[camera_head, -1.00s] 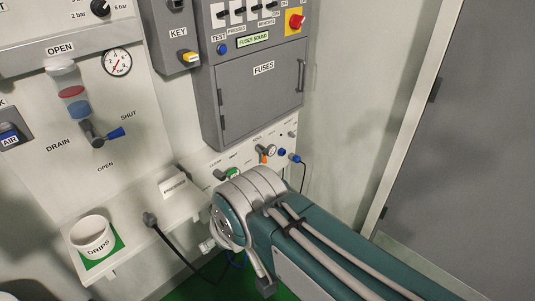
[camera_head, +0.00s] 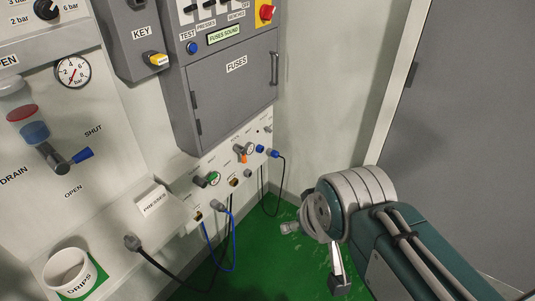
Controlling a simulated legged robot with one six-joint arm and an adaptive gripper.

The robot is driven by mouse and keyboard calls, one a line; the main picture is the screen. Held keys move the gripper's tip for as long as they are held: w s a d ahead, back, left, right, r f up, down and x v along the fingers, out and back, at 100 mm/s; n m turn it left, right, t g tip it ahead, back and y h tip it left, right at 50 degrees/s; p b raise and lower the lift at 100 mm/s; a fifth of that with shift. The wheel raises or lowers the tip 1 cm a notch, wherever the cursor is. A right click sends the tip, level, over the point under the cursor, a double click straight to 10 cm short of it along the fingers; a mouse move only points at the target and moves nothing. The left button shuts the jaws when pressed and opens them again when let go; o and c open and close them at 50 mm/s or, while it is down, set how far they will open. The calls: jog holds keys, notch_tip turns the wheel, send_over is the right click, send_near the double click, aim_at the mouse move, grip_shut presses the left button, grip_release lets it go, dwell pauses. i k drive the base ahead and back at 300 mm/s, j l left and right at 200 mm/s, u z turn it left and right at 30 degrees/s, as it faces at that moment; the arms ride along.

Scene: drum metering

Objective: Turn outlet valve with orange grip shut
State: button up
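The outlet valve (camera_head: 244,151) is a small fitting on the low white panel under the fuse box. Its orange grip (camera_head: 243,158) points roughly downward; the exact angle is too small to read. The end of my arm (camera_head: 318,215) is to the right of and below the valve in the picture, apart from it and in front of the green floor. A small grey part juts left from it and a dark-ended piece hangs below. I cannot make out two fingertips or anything held. The valve is in full sight.
A blue hose (camera_head: 220,250) hangs below. The fuse box (camera_head: 235,85) overhangs the panel. Green floor (camera_head: 265,255) is open below; a grey door (camera_head: 460,130) stands right.

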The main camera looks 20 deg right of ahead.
aim_at(240, 149)
jog(key=i+l, duration=0.1)
jog(key=i, duration=0.5)
jog(key=i+l+u, duration=0.1)
jog(key=i, duration=0.5)
